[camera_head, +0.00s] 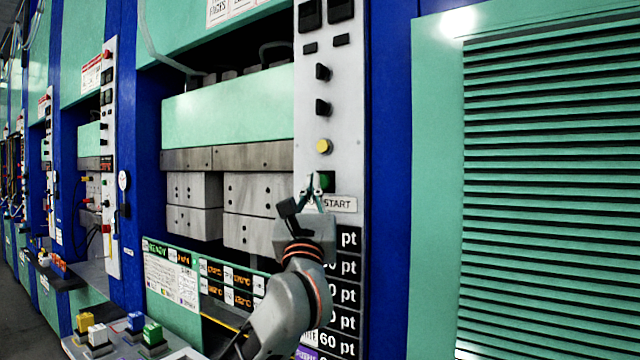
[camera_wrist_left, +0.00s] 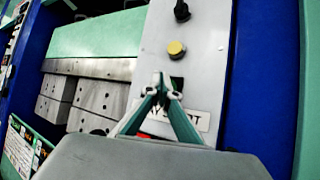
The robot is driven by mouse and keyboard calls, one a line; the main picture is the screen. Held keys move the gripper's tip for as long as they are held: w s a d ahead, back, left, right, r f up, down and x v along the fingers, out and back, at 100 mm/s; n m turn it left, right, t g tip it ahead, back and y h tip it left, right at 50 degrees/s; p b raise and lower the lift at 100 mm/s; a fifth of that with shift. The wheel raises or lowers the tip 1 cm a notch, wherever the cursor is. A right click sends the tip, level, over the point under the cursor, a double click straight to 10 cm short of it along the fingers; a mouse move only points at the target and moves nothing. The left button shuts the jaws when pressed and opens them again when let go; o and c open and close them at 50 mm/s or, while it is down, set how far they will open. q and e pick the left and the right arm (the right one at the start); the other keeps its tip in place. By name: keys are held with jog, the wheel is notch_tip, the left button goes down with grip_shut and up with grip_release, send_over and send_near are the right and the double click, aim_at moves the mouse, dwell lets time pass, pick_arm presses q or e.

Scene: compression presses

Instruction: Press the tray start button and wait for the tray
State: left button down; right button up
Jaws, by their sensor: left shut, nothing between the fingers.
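The green start button (camera_head: 326,181) sits on the grey control panel (camera_head: 340,120) of the nearest press, just above a label reading "START". My left gripper (camera_head: 315,180) is shut and empty, with its fingertips at the button's left side in the head view. In the left wrist view the fingertips (camera_wrist_left: 162,78) cover part of the dark button (camera_wrist_left: 177,83); I cannot tell whether they touch it. The label (camera_wrist_left: 190,117) is partly hidden behind the fingers. No tray can be made out. My right gripper is not in view.
A yellow button (camera_head: 323,146) and black knobs (camera_head: 322,72) sit above on the same panel. The metal press blocks (camera_head: 258,205) are to the left. A green louvred cabinet (camera_head: 540,200) stands at the right.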

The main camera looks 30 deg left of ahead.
pick_arm(q)
jog(key=shift+w, duration=0.15)
jog(key=shift+w, duration=0.3)
